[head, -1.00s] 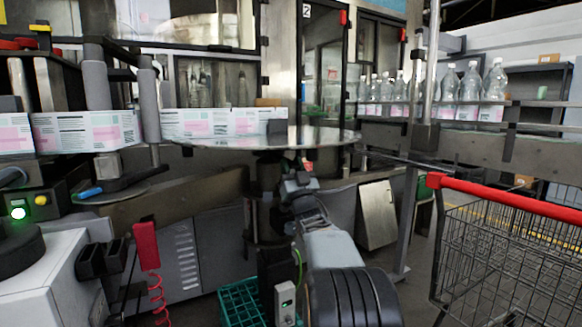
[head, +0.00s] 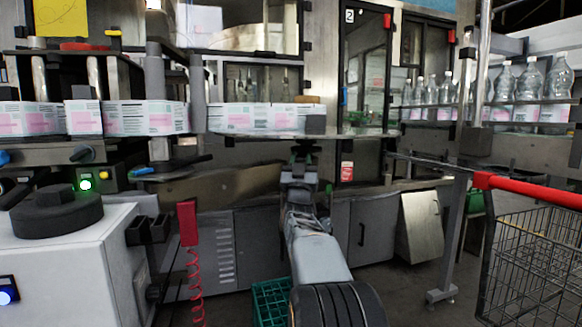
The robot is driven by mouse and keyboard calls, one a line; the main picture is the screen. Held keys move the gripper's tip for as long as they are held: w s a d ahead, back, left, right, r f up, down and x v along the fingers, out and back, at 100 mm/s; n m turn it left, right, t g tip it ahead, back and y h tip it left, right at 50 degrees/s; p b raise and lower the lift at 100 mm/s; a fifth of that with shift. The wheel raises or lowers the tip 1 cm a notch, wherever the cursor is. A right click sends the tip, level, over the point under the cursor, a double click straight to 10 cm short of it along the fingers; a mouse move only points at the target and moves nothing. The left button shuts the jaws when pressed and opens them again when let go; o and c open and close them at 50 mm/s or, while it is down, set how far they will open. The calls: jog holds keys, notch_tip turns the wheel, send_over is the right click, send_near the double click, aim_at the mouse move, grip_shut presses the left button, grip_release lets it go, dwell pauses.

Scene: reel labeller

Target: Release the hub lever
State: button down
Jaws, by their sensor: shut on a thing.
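The reel table (head: 265,136) shows nearly edge-on in the head view, a thin grey disc with a label reel (head: 255,117) on it. My gripper (head: 299,160) is just beneath the disc, near its middle, at the end of my raised arm. Its jaws are shut on a small dark part under the disc, which looks like the hub lever (head: 304,147). The jaws and wrist hide most of the lever, so its angle cannot be told.
A shopping cart with a red handle (head: 530,190) stands at the right. A white cabinet with a black round knob (head: 57,210) is at the left. A green crate (head: 270,303) is on the floor beside my arm. Bottles (head: 503,85) line the conveyor at the back right.

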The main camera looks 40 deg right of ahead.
jog(key=shift+a+r, duration=0.1)
jog(key=c, duration=0.8)
grip_release()
jog(key=shift+w, duration=0.15)
jog(key=v, duration=1.4)
jog(key=shift+w, duration=0.1)
